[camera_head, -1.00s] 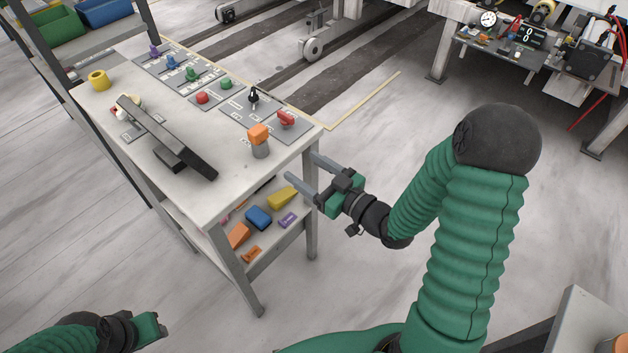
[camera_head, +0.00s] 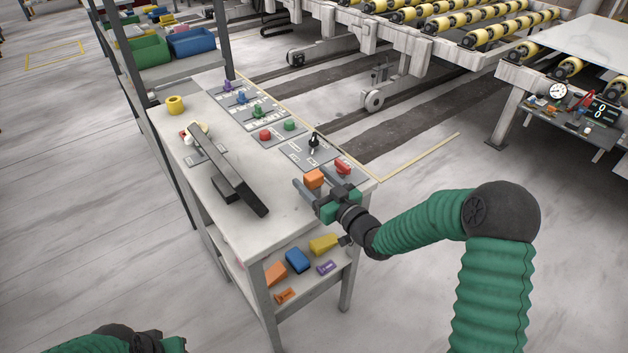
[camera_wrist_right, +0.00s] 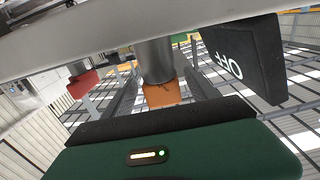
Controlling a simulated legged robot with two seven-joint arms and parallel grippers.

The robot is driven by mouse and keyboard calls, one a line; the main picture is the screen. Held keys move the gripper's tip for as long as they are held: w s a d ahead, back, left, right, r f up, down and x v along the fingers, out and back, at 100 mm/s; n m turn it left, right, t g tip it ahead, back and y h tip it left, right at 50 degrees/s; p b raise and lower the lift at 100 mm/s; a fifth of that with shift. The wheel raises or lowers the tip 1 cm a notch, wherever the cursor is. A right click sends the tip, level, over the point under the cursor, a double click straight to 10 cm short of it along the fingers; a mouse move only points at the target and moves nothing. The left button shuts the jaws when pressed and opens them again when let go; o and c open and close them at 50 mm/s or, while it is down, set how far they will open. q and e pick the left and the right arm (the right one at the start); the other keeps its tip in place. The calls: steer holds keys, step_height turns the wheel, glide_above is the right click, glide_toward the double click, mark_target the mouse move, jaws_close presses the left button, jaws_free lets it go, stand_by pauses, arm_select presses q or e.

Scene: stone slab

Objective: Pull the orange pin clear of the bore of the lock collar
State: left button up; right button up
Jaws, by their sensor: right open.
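The orange pin (camera_head: 314,179) stands upright near the front right corner of the workbench top (camera_head: 274,212). In the head view my right gripper hides most of the grey lock collar below it. In the right wrist view, which looks upside down, the orange pin (camera_wrist_right: 163,94) shows at the end of the grey collar (camera_wrist_right: 155,60). My right gripper (camera_head: 312,178) is open, with one finger on each side of the pin; I cannot tell whether either touches it. My left gripper (camera_head: 172,344) is at the bottom edge, mostly cut off.
A red knob (camera_head: 343,166) and a black switch (camera_head: 314,141) are close behind the pin. Coloured blocks lie on the lower shelf.

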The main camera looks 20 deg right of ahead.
steer(key=shift+a, duration=0.1)
steer(key=shift+c, duration=0.7)
jaws_close()
steer(key=shift+r+p, duration=2.2)
steer(key=shift+r, duration=0.75)
step_height(320, 180, up, 6)
steer(key=p, duration=0.4)
